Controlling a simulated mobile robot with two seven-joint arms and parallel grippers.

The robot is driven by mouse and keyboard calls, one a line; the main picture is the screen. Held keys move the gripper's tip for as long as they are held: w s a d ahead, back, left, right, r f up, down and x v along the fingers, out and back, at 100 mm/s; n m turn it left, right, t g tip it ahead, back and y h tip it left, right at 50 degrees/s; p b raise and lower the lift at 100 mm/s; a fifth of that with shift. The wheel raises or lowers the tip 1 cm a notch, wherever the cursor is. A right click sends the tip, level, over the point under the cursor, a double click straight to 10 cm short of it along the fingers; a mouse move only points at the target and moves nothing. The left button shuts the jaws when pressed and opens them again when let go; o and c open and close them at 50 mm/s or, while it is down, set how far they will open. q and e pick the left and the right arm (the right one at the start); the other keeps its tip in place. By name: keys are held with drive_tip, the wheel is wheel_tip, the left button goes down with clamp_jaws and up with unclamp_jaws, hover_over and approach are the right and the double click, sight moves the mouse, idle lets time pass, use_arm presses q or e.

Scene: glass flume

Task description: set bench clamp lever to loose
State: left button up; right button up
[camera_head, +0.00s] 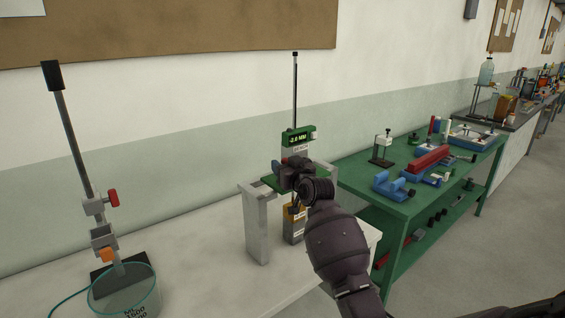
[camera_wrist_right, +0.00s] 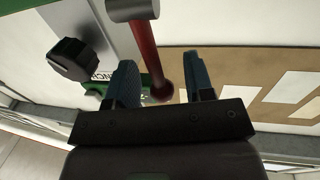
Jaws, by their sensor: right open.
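The bench clamp lever (camera_wrist_right: 144,48) is a red rod with a dark red ball end, running from a grey cylindrical pivot (camera_wrist_right: 132,10) in the right wrist view. My right gripper (camera_wrist_right: 162,72) is open, with a blue finger on each side of the lever's ball end; I see a gap to both fingers. In the head view, my right gripper (camera_head: 290,172) is in front of the post stand with the green display (camera_head: 297,138), below its "BENCH" label, and hides the lever. My left gripper is not in view.
A black knob (camera_wrist_right: 73,60) sits left of the lever. A grey stand (camera_head: 257,225) rises from the pale bench. A clamp post (camera_head: 75,140) and glass beaker (camera_head: 125,290) stand at left. A green table (camera_head: 405,205) with blue and red tools is at right.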

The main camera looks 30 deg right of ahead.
drive_tip(key=shift+w+d, duration=0.1)
drive_tip(key=shift+w, duration=0.7)
clamp_jaws()
